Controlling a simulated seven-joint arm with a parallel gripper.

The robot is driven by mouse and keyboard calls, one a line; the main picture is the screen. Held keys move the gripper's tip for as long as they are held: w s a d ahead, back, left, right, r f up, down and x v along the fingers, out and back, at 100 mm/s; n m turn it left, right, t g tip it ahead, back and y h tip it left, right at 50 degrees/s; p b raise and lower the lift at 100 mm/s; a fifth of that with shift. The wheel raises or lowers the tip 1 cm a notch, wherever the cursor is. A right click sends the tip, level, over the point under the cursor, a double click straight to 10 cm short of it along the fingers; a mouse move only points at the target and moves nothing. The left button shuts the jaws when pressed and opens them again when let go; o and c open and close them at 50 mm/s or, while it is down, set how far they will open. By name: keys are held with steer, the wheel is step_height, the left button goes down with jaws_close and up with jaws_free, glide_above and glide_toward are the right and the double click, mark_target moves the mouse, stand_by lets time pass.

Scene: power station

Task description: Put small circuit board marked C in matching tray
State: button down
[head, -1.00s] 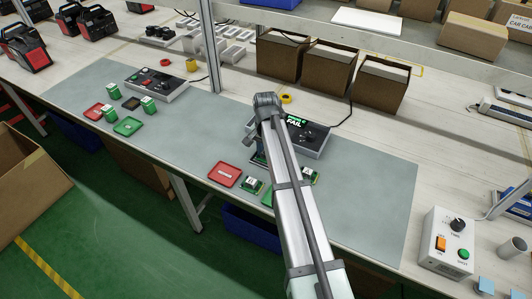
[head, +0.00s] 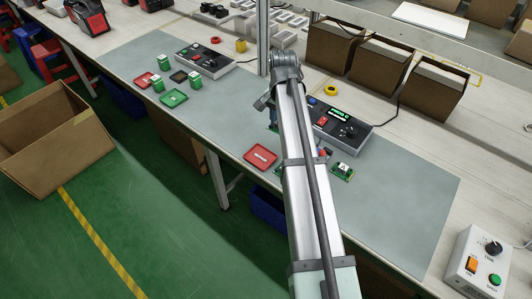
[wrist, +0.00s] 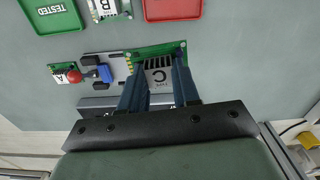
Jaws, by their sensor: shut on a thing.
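My gripper (wrist: 158,82) is shut on the small green circuit board marked C (wrist: 155,64), its white label upside down in the wrist view. In the head view my gripper (head: 272,112) is partly hidden by my arm, so the board is hardly visible there. In the wrist view a red tray (wrist: 172,9) lies beyond the board, cut off by the top edge. A green tray marked TESTED (wrist: 52,12) is at the upper left. The red tray (head: 261,158) shows near the mat's front edge in the head view.
Board B (wrist: 108,8) lies between the trays. Board A (wrist: 68,74) lies left of a grey part with a blue piece (wrist: 105,73). A test box (head: 340,125) with a lit green display stands behind my arm. More trays and green boxes (head: 157,84) are at the left.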

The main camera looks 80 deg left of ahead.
glide_above(260, 157)
steer(key=shift+m, duration=0.6)
steer(key=shift+f, duration=5.1)
steer(key=shift+f, duration=0.15)
steer(key=c, duration=0.8)
jaws_free()
step_height(260, 157, up, 12)
steer(key=shift+r, duration=0.2)
